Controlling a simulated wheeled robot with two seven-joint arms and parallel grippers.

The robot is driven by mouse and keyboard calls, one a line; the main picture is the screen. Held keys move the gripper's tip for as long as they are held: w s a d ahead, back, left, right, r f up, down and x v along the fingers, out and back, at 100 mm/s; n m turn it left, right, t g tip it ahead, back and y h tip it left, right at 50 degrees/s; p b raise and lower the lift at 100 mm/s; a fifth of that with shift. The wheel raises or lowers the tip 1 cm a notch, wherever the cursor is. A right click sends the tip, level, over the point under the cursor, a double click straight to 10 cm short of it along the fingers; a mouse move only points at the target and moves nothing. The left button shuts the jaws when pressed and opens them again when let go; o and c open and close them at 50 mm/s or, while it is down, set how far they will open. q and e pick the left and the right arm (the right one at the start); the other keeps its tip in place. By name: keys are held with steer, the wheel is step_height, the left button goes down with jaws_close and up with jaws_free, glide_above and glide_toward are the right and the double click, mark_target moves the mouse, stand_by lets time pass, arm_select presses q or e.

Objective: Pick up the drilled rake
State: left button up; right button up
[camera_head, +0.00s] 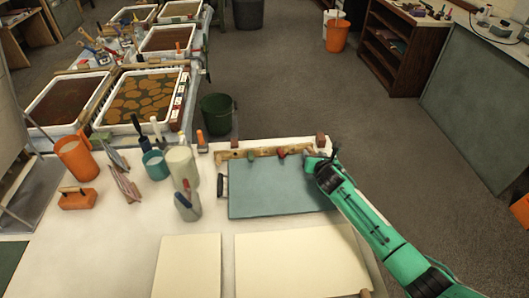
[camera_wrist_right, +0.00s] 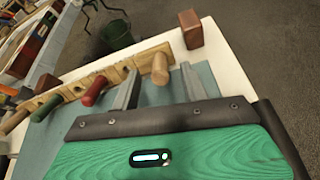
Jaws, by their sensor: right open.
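A wooden rack (camera_head: 262,153) lies along the back of the blue-grey board, and it also shows in the wrist view (camera_wrist_right: 122,72). Handles stick out from it toward me: a pale wood one (camera_wrist_right: 160,68), a red one (camera_wrist_right: 95,91) and a green one (camera_wrist_right: 47,108). I cannot tell from their heads which is the drilled rake. My right gripper (camera_wrist_right: 158,84) is open, its two fingers on either side of the pale handle with gaps; in the head view the gripper (camera_head: 322,160) is at the rack's right end. My left gripper is out of view.
A reddish wood block (camera_wrist_right: 191,30) stands just beyond the rack's right end. The blue-grey board (camera_head: 275,190) lies below the gripper, with cream sheets (camera_head: 300,265) in front. Jars and an orange jug (camera_head: 76,158) stand left. A green bucket (camera_head: 216,113) is on the floor.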

jaws_close()
steer(key=shift+r, duration=0.1)
